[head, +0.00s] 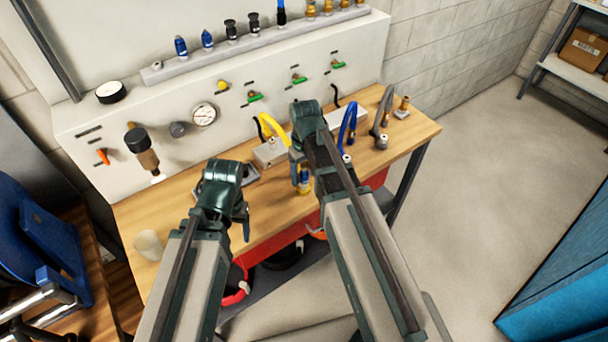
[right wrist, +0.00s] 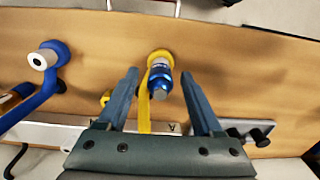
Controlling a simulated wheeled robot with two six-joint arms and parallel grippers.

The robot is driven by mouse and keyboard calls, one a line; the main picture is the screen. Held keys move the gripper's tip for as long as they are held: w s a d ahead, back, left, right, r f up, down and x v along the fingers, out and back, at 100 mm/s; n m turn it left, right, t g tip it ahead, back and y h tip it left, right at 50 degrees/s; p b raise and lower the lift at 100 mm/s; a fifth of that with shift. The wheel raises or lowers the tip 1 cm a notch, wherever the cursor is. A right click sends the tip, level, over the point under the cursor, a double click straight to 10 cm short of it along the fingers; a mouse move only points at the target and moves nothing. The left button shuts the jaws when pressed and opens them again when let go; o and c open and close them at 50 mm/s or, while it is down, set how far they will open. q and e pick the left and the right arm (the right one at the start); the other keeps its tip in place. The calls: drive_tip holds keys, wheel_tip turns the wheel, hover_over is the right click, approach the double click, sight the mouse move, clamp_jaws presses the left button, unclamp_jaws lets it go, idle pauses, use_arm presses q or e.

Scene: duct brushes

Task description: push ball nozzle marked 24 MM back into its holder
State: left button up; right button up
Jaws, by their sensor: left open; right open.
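A blue nozzle with a grey tip (right wrist: 161,82) stands in a yellow collar (right wrist: 158,57) at the end of a yellow hose. In the head view the blue nozzle (head: 304,180) is beside my right gripper (head: 298,172), above the bench front. My right gripper (right wrist: 160,76) is open, its two fingers on either side of the nozzle, with gaps visible. The arm hides part of the yellow hose (head: 273,126) in the head view. I cannot read a 24 MM mark. My left gripper (head: 243,220) is open and empty over the bench's front edge.
A blue hose (head: 347,122) and a grey hose (head: 384,108) arch over the wooden bench (head: 180,208) at the right. A white cup (head: 148,244) stands at the left. A panel with a gauge (head: 204,115) and a shelf of fittings (head: 250,42) rise behind.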

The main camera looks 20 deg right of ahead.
sight(304, 170)
clamp_jaws()
use_arm(q)
drive_tip(key=shift+r, duration=0.2)
use_arm(e)
drive_tip(key=shift+r, duration=0.2)
idle(1.1)
use_arm(q)
drive_tip(key=shift+r+p, duration=2.8)
drive_tip(key=shift+p, duration=0.25)
use_arm(e)
drive_tip(key=shift+r, duration=2.85)
